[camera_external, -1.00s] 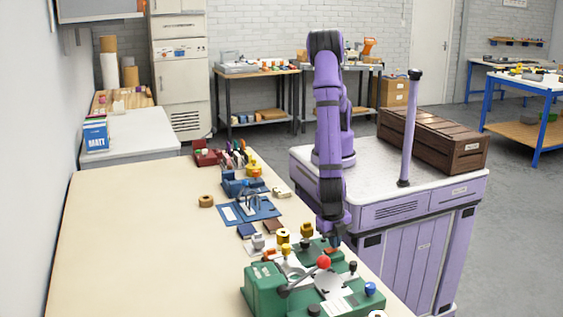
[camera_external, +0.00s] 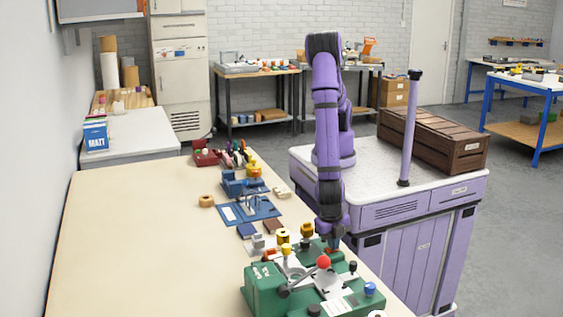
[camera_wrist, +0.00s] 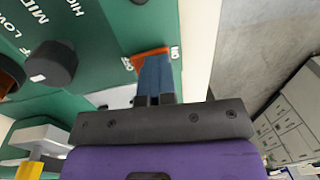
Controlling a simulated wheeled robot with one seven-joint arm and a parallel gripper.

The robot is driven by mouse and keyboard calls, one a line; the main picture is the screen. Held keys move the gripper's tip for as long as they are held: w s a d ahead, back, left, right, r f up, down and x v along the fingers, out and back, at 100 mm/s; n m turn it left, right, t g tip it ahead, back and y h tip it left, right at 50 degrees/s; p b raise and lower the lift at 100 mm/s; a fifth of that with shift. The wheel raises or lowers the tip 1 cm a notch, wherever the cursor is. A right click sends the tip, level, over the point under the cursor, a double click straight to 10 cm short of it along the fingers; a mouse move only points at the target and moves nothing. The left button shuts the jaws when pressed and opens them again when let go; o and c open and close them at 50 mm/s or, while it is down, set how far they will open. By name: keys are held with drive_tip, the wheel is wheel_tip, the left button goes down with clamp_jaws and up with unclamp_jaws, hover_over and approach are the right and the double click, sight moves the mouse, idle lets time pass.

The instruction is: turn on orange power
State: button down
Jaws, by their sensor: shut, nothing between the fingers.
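The orange power switch (camera_wrist: 150,53) sits on the green machine's panel in the wrist view, with white markings at both ends. My gripper (camera_wrist: 154,62) is shut and empty. Its blue-grey fingertips are over the switch and hide part of it. Whether they touch it or hover just above, I cannot tell. In the external view, the green machine (camera_external: 262,292) stands at the near end of the bench, and my gripper (camera_external: 333,242) is low at its far right edge.
A black knob (camera_wrist: 52,64) with LOW, MID and HIGH markings sits left of the switch. A red ball-topped lever (camera_external: 323,262) rises from the machine. Small parts and a blue folder (camera_external: 262,211) lie farther along the bench (camera_external: 130,235). The bench's left side is clear.

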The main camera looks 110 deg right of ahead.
drive_tip(key=shift+w+r, duration=0.15)
drive_tip(key=shift+w, duration=0.35)
drive_tip(key=shift+r, duration=0.1)
wheel_tip(320, 180, up, 14)
drive_tip(key=s, duration=0.1)
drive_tip(key=shift+s, duration=0.35)
idle(0.4)
